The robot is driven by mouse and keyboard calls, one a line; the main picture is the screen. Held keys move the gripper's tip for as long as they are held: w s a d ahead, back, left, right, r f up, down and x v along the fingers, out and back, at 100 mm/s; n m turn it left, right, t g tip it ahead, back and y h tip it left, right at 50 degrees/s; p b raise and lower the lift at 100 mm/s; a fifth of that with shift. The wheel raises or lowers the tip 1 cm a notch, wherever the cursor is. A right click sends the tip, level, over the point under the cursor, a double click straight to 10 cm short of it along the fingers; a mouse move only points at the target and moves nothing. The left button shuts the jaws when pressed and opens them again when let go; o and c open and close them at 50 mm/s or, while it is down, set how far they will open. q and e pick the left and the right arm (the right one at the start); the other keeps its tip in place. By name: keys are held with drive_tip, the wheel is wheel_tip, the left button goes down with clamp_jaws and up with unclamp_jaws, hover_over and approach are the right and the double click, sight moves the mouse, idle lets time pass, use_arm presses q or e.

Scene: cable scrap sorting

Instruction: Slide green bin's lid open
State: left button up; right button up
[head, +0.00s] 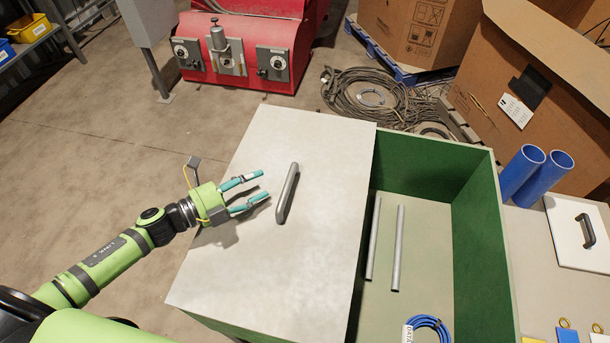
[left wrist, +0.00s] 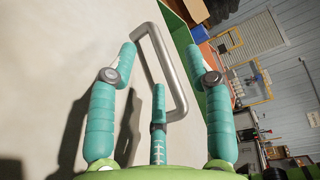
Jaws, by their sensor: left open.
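The green bin (head: 410,155) stands in front of me with its right part uncovered. Its pale grey lid (head: 300,145) lies over the left part and overhangs the left side. A grey bar handle (head: 287,194) stands on the lid; it also shows in the left wrist view (left wrist: 170,70). My left gripper (head: 259,186) is open just left of the handle, its teal fingers pointing at it. In the left wrist view (left wrist: 160,58) the handle appears between the spread fingers; I cannot tell whether any finger touches it. My right gripper is not in view.
Two grey rods (head: 397,248) and a blue cable coil (head: 427,325) lie inside the bin. On the right are blue tubes (head: 545,175) and a white panel with a black handle (head: 565,245). A red machine (head: 245,55) stands behind. The floor left of the bin is clear.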

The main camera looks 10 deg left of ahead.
sight(287, 187)
use_arm(q)
drive_tip(key=d, duration=0.1)
drive_tip(key=s+d+f, duration=0.1)
drive_tip(key=shift+s+d+f+g, duration=0.3)
drive_tip(key=shift+d+f, duration=0.1)
drive_tip(key=p+x, duration=0.1)
drive_tip(key=x, duration=0.4)
drive_tip(key=shift+d+p, duration=0.1)
drive_tip(key=shift+p, duration=0.2)
drive_tip(key=shift+w+d+f, duration=0.1)
drive_tip(key=shift+w+d, duration=0.3)
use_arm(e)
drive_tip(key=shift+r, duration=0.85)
use_arm(q)
drive_tip(key=shift+c, duration=0.8)
clamp_jaws()
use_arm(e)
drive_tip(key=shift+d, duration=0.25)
